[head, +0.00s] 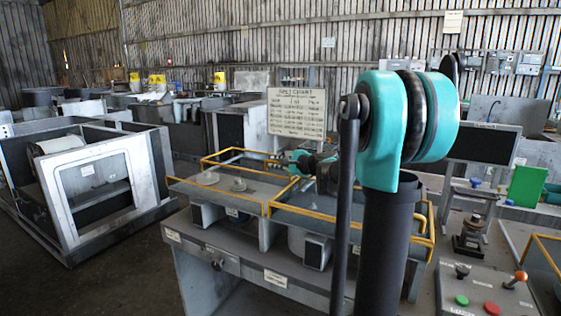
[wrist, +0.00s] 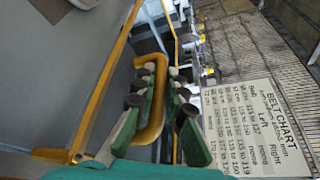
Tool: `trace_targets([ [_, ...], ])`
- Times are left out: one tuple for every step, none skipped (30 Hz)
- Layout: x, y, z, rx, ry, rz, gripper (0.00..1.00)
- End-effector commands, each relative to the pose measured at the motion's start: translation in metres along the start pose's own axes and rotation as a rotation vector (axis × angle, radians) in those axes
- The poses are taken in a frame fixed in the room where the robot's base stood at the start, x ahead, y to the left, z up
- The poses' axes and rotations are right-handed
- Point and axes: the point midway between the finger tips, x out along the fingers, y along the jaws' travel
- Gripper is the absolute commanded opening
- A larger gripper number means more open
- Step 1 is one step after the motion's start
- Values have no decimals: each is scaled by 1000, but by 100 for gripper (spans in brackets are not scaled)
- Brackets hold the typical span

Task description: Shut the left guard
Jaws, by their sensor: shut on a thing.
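The bench in the head view carries a left section with a yellow-edged guard frame (head: 222,194) and a right one with a similar yellow frame (head: 330,225). My gripper (head: 303,162) is at the back, near where the two sections meet, partly hidden by my arm. In the wrist view the green fingers of my gripper (wrist: 160,88) stand either side of a yellow looped handle (wrist: 152,128) and are shut on it. The handle sits beside a long yellow rail (wrist: 108,85). I cannot tell for certain which guard it belongs to, nor how far that guard stands open.
A belt chart sign (head: 296,113) stands just behind the bench and shows close by in the wrist view (wrist: 250,122). A grey housing frame (head: 92,185) stands on the floor at left. A panel with green and red buttons (head: 480,296) is at front right.

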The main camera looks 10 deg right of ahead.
Motion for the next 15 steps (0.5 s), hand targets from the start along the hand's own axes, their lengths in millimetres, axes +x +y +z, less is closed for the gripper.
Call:
trace_targets([
  [-5,10,12,-2,-2,3,0],
  [-8,15,19,-2,-2,3,0],
  [-12,21,28,-2,-3,3,0],
  [-15,26,35,-1,-3,3,0],
  [-18,31,42,-1,-3,3,0],
  [-21,38,51,-2,-3,3,0],
  [-24,43,58,-2,-3,3,0],
  [-27,48,65,-2,-4,4,0],
  [-30,54,73,-2,-3,3,0],
  [-33,59,79,-2,-3,4,0],
  [-35,63,85,-3,-4,4,0],
  [-39,68,93,-2,-3,3,0],
  [-41,72,98,-1,-4,3,0],
  [-43,76,103,-2,-3,3,0],
  [-46,81,110,-3,-3,3,0],
])
